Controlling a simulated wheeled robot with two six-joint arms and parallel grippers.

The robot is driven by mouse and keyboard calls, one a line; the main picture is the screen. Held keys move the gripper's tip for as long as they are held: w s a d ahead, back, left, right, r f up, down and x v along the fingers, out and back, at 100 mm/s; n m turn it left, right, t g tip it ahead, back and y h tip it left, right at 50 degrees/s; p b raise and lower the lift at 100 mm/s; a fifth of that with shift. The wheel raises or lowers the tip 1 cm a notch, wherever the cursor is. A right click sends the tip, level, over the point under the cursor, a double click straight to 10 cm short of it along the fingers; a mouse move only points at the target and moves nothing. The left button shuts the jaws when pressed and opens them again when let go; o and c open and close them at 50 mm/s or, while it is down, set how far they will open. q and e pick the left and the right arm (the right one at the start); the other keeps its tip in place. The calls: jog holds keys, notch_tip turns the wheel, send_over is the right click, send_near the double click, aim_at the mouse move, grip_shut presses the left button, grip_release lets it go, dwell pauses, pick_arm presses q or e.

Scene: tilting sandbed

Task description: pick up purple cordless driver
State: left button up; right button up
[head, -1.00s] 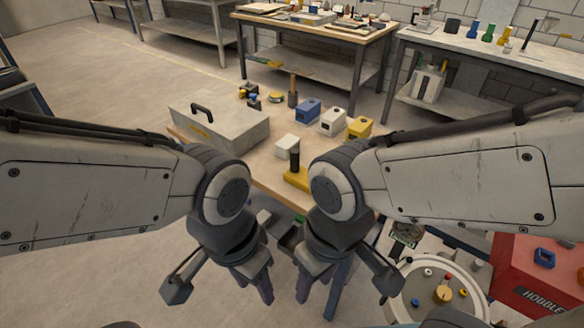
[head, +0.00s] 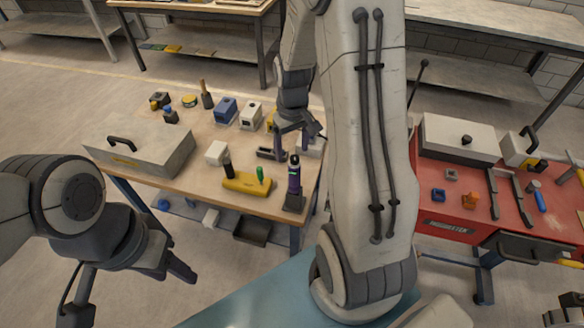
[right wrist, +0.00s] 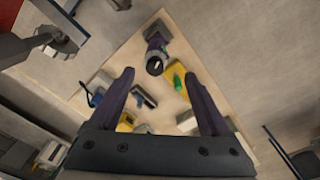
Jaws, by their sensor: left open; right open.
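The purple cordless driver (head: 293,183) stands upright on its dark foot near the front right corner of the wooden table. My right gripper (head: 298,138) is open, just behind and above the driver in the head view. In the right wrist view the driver (right wrist: 157,45) shows end-on, past the tips of the open right gripper (right wrist: 159,74), with nothing between the fingers. My left gripper (head: 178,268) is open and empty at the lower left, in front of the table and away from the driver.
A yellow block (head: 245,184) with a black handle and a green piece lies left of the driver. A white box (head: 216,152) and grey toolbox (head: 150,153) stand further left. A red cart (head: 455,205) with tools is at right.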

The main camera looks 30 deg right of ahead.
aim_at(294, 175)
jog(key=f, duration=0.4)
jog(key=f+p, duration=0.1)
jog(key=f, duration=0.1)
jog(key=shift+w+d+f, duration=0.1)
jog(key=shift+w+d, duration=0.05)
jog(key=shift+d, duration=0.25)
jog(key=shift+f+p, duration=0.5)
jog(key=shift+f, duration=0.05)
jog(key=f, duration=0.1)
jog(key=f+p, duration=0.1)
jog(key=f, duration=0.1)
jog(key=shift+s+f, duration=0.1)
jog(key=shift+s, duration=0.2)
jog(key=shift+f, duration=0.45)
jog(key=shift+w, duration=0.1)
grip_shut()
